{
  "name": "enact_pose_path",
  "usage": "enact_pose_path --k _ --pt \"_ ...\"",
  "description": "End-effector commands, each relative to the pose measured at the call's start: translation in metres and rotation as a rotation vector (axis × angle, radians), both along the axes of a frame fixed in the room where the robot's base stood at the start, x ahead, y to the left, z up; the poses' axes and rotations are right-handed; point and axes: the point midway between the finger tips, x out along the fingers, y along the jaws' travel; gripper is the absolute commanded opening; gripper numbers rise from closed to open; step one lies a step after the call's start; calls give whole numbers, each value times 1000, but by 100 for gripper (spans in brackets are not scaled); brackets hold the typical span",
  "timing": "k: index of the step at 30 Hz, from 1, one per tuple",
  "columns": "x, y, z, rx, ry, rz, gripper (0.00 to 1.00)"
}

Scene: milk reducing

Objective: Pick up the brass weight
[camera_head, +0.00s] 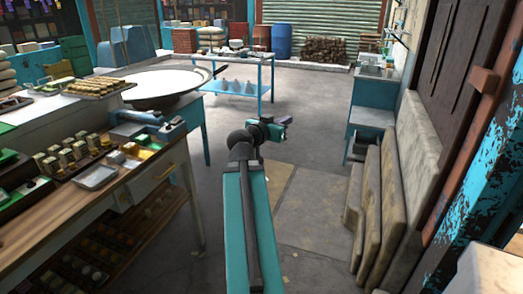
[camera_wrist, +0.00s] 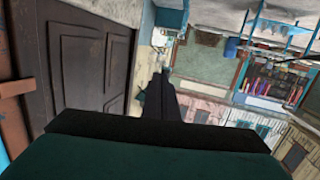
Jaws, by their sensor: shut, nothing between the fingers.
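My gripper (camera_head: 285,121) is at the end of my raised teal arm, over the open floor in the middle of the head view. It is shut and empty. In the wrist view its dark fingers (camera_wrist: 166,78) point away from the camera, toward the room. Several small brass-coloured pieces (camera_head: 147,153) stand on the wooden counter (camera_head: 150,178) at the left of the head view, well left of my gripper. They are too small to tell which is the brass weight. The wrist view shows none of them.
A small grey tray (camera_head: 96,176) lies on the counter. A wide pale pan (camera_head: 165,82) stands behind it. A blue table (camera_head: 238,88) is at the back. Stone slabs (camera_head: 378,205) lean at the right. The floor between is clear.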

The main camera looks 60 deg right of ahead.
Motion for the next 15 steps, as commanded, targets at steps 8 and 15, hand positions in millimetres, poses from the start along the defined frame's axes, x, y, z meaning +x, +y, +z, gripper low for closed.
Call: enact_pose_path --k 8,15 --pt "-29 -8 41 -81 -37 -40 0" --pt "-29 -8 41 -81 -37 -40 0"
